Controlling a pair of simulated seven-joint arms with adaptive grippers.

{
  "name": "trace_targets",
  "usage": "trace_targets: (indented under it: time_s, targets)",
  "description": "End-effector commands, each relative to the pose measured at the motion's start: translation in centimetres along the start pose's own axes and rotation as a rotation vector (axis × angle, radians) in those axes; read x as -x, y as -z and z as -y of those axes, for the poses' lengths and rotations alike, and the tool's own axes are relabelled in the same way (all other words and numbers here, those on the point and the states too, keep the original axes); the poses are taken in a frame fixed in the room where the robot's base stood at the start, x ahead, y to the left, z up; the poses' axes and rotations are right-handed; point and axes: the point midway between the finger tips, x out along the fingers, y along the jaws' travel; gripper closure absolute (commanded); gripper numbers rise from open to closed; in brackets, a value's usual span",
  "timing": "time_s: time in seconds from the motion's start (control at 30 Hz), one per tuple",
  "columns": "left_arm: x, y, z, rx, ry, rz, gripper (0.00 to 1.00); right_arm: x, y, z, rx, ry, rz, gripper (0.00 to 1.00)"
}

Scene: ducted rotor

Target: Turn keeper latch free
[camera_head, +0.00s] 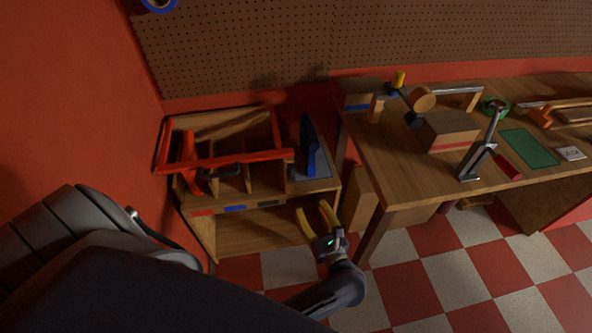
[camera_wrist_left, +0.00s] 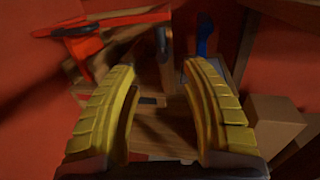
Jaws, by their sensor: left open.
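My left gripper (camera_head: 318,219) is open, its yellow fingers apart and empty in front of the low wooden shelf unit (camera_head: 265,236). In the left wrist view the two fingers (camera_wrist_left: 163,95) frame the blurred front of that unit. A red frame (camera_head: 235,160) with a bar and a post lies across the top of the unit, left of the gripper; it also shows in the wrist view (camera_wrist_left: 85,45). A dark part (camera_head: 229,171) sits under the red bar. I cannot tell which part is the keeper latch. My right gripper is not in view.
A blue upright piece (camera_head: 308,143) stands at the unit's right end. The wooden workbench (camera_head: 390,170) to the right holds a wooden block (camera_head: 450,132), a metal lever stand (camera_head: 480,155) and a green mat (camera_head: 528,148). A red wall (camera_head: 60,90) bounds the left.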

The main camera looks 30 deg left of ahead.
Motion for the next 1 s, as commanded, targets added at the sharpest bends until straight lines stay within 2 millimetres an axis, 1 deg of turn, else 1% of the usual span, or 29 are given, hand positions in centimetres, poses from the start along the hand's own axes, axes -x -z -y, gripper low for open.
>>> trace_targets:
  time_s: [0.17, 0.27, 0.7, 0.9, 1.0]
  targets:
    - [-1.2, -0.1, 0.0, 0.018, -0.001, 0.003, 0.53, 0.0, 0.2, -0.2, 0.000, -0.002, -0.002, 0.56]
    - [-2.6, -0.1, 0.0, 0.016, 0.000, 0.005, 0.53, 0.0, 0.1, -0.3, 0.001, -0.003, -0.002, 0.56]
    - [-10.7, -0.1, 0.0, 0.012, 0.000, 0.006, 0.53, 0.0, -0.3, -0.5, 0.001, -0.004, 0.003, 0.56]
    - [-13.8, -0.1, 0.1, 0.012, 0.001, 0.006, 0.53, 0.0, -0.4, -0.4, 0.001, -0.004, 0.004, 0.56]
    - [-15.1, -0.2, 0.1, 0.011, 0.001, 0.006, 0.53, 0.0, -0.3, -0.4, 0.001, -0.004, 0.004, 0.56]
